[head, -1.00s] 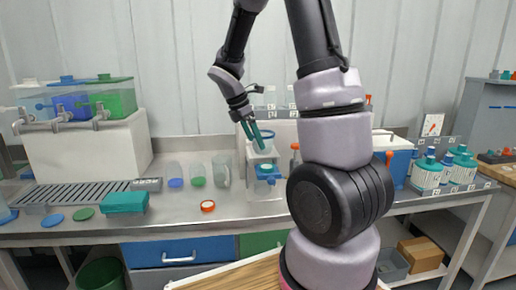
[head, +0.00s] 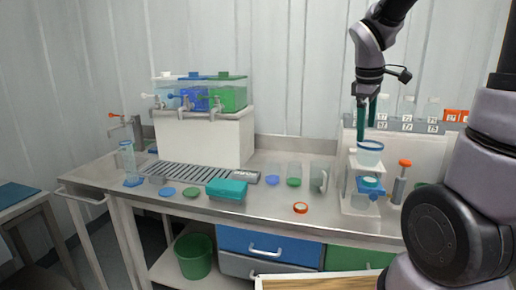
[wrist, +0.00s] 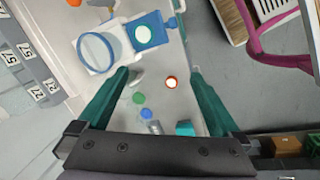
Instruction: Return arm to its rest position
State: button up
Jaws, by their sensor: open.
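My gripper (head: 367,130) has teal fingers that point down, near a clear stand with a blue-rimmed cup (head: 370,147) on top. In the head view the fingers overlap the area just above and behind the cup. In the wrist view my gripper (wrist: 159,74) is open, with wide space and nothing held between the fingers. The blue ring of the cup (wrist: 95,52) lies to the upper left, beyond the left fingertip. Whether a finger touches the stand cannot be told.
A blue-topped vessel (head: 371,186) sits low in the stand. A syringe-like tool with an orange top (head: 404,164) stands at its right. A rack of bottles (head: 408,108) is behind. An orange-rimmed disc (head: 300,208) and teal block (head: 227,190) lie left.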

jog(key=s+a+r+m+t+y, duration=0.3)
jog(key=s+a+r+m+t, duration=0.2)
jog(key=s+r+m, duration=0.4)
jog(key=s+m, duration=0.3)
jog(key=m, duration=0.2)
jog(key=shift+s+a+r+y, duration=0.25)
jog(key=shift+s+a+y, duration=0.15)
